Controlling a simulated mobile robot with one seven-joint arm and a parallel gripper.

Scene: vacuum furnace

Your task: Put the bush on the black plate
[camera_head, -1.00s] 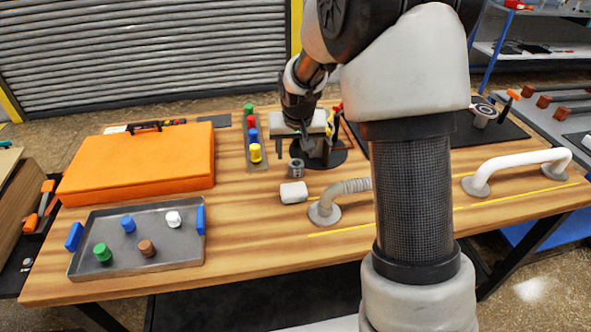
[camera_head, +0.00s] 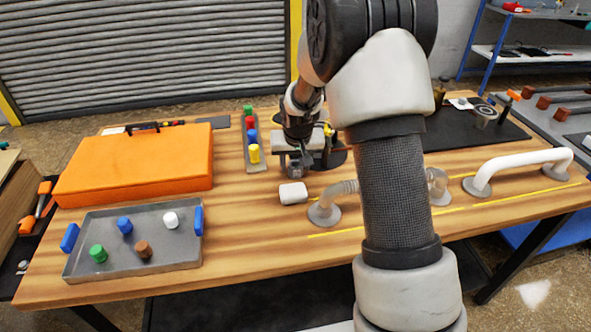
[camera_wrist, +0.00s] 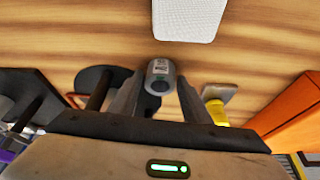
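The bush (camera_wrist: 160,72) is a small grey cylinder with a dark hole in its end. In the wrist view it sits between the two fingertips of my gripper (camera_wrist: 161,92), very close to both; I cannot tell whether they press on it. In the head view the bush is partly hidden at my gripper (camera_head: 295,168), low over the table. A round black plate (camera_head: 335,157) lies just behind and to the right of the gripper, partly covered by my arm. It shows at the left in the wrist view (camera_wrist: 88,80).
A white block (camera_head: 293,193) lies just in front of the gripper. A grey curved handle (camera_head: 325,210) stands to its right. Coloured pegs (camera_head: 254,153) stand in a strip to the left, beside an orange case (camera_head: 140,165). A grey tray (camera_head: 185,253) is at front left.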

